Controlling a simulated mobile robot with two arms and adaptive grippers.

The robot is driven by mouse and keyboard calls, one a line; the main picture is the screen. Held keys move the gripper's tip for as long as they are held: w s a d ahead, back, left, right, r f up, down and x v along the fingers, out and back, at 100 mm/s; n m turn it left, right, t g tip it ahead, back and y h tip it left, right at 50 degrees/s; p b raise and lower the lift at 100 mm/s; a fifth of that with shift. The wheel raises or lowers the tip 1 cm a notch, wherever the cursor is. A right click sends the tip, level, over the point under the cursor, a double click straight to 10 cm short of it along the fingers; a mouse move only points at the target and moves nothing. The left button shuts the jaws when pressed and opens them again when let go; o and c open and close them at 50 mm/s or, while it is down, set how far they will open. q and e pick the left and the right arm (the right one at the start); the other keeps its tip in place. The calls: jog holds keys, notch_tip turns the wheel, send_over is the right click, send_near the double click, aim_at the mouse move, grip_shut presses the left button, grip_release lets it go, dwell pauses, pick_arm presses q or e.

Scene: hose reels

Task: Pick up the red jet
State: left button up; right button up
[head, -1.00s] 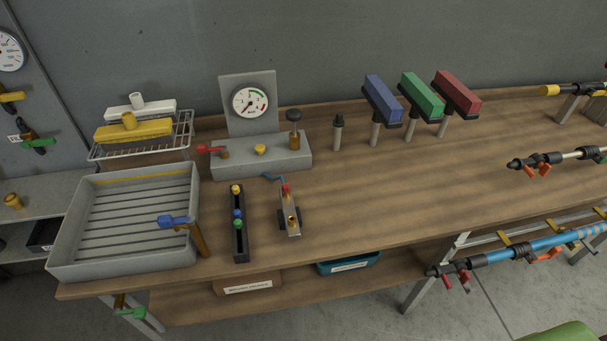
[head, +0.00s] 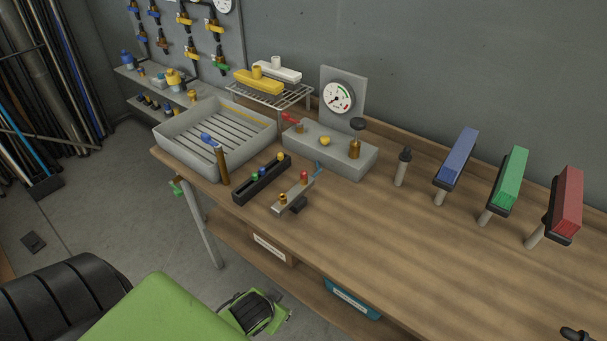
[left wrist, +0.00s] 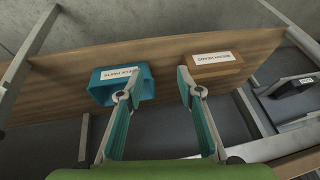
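The red jet (head: 304,176) appears as a small red-topped piece standing on a slim metal fixture (head: 289,195) near the bench's front edge. My right gripper is in neither view.
A grey slatted tray (head: 172,138) and a gauge block (head: 345,157) stand behind the rack and fixture. Blue, green and red brush-like blocks (head: 458,157) stand at right. Below the bench are a teal bin (left wrist: 104,85) and an orange-brown bin (left wrist: 208,73).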

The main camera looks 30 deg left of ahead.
pick_arm(q)
notch_tip(320, 180, up, 13)
jog(key=w+t, duration=0.2)
jog(key=w, duration=0.1)
jog(key=n+t+y, duration=0.1)
jog(key=n+t, duration=0.2)
jog(key=t, duration=0.3)
send_near(303, 173)
jog(key=x, duration=0.4)
jog(key=p+x, duration=0.1)
jog(key=shift+w+d+f, duration=0.2)
jog(key=shift+w, duration=0.2)
jog(key=shift+w+a+p, duration=0.2)
jog(key=shift+w+p, duration=0.2)
jog(key=p+x, duration=0.1)
jog(key=x, duration=0.2)
jog(key=shift+w+a+f, duration=0.1)
jog(key=shift+a, duration=0.15)
jog(key=shift+w+f, duration=0.35)
jog(key=shift+w, duration=0.1)
jog(key=c, duration=0.9)
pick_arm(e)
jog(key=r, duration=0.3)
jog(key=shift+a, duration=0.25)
